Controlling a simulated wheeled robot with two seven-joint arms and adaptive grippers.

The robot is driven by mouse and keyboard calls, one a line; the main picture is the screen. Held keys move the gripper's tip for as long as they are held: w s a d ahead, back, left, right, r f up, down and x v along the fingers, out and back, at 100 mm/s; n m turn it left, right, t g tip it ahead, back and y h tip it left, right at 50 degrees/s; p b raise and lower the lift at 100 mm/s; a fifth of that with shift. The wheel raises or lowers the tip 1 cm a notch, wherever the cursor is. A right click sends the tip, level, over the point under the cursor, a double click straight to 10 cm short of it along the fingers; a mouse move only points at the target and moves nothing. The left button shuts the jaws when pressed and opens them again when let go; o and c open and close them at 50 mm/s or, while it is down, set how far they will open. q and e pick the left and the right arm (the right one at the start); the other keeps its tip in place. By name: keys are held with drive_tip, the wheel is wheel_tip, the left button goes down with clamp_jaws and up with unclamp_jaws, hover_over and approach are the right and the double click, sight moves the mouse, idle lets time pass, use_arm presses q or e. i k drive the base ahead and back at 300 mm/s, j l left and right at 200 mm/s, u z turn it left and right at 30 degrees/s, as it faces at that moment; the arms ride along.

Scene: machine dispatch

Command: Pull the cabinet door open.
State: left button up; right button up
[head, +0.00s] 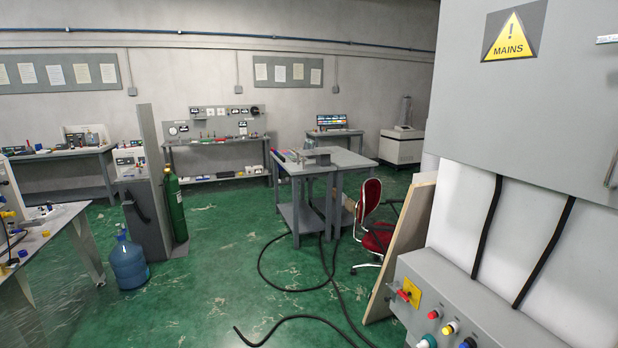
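A grey wall cabinet (545,110) with a yellow and black MAINS warning sign (510,38) fills the upper right of the head view. Its front looks closed, but its right side is cut off by the picture edge. A metal handle (611,170) shows partly at the right edge of the view. A small label (607,39) sits near the top right. Neither of my grippers is in view.
Below the cabinet, a grey control box (470,300) with a red switch and coloured buttons juts out. A board (402,250) leans beside it. A red chair (372,225), worktable (340,160) and loose black cables (300,318) stand or lie left of it. Green floor between is mostly clear.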

sight(523, 90)
drive_tip(key=z, duration=1.65)
